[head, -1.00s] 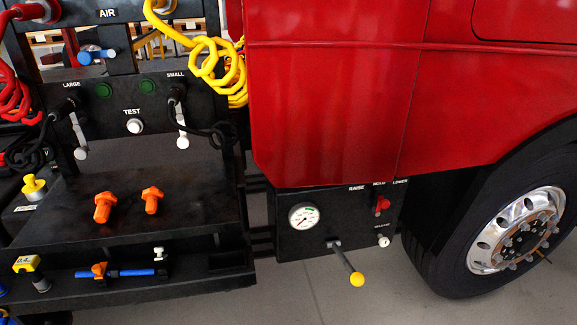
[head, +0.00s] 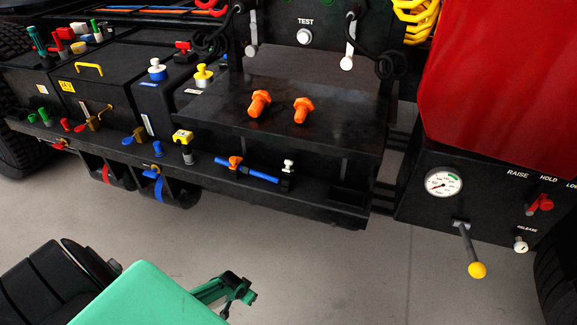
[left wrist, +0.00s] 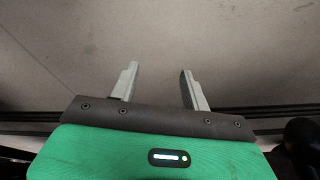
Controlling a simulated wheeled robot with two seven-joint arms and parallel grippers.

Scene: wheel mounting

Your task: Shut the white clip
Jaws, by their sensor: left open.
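A small white clip (head: 288,167) stands up from the black ledge at the right end of a blue bar (head: 262,174); I cannot tell how far it is open. An orange clip (head: 235,162) sits at the bar's left part. My left gripper (head: 243,297) is at the lower middle of the head view, in front of and below the ledge, clear of the clip. Its two fingers are apart and empty in the left wrist view (left wrist: 160,76), with grey floor beyond. My right gripper is not in view.
Two orange bolts (head: 259,103) stand on the black box above the ledge. A yellow-topped post (head: 183,139) is left of the blue bar. A yellow-knobbed lever (head: 477,269) sticks out below the gauge (head: 443,184). The grey floor before the ledge is clear.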

